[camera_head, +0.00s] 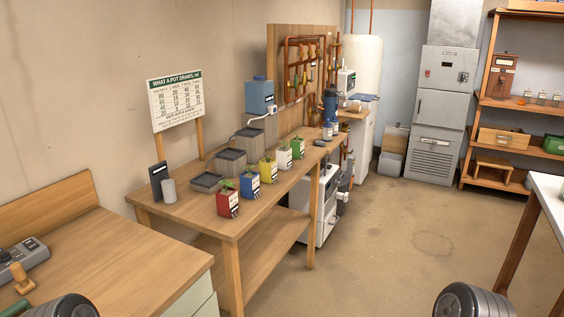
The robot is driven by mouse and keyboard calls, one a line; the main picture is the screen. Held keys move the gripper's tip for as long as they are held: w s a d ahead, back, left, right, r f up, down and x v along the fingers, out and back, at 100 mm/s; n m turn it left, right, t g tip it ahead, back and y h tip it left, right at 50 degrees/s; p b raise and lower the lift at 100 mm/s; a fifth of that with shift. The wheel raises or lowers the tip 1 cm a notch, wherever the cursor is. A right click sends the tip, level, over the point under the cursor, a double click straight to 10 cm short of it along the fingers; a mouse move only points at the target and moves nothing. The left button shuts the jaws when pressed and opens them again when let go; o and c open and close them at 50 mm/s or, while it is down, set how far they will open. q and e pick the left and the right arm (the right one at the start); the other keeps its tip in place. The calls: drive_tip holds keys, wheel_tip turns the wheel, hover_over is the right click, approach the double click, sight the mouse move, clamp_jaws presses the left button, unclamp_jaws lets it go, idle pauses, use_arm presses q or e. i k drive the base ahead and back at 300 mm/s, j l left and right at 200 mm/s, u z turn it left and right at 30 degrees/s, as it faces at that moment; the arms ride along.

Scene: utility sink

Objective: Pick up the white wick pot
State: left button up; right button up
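The white wick pot (284,160) stands upright on the wooden bench (206,218), in a row of coloured pots along its front edge. It has a dark label and a small green plant on top. The yellow pot (267,171) is on its near side and the green pot (297,149) on its far side. The blue pot (249,187) and the red pot (228,203) stand nearer to me. Dark rounded parts of my arms show at the bottom left and bottom right. Neither gripper is in view.
Grey trays (231,161) rise in steps behind the pots, up to a blue tank (259,95). A sign (176,100) stands at the back. A nearer wooden counter (110,262) is at left, a white table (550,195) at right. The floor (390,255) between is clear.

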sight(283, 154)
drive_tip(key=i+l+u, duration=0.1)
drive_tip(key=i+l, duration=1.1)
drive_tip(key=i, duration=0.25)
drive_tip(key=i+l, duration=1.35)
drive_tip(key=i+j+u, duration=0.05)
drive_tip(key=i+j, duration=0.05)
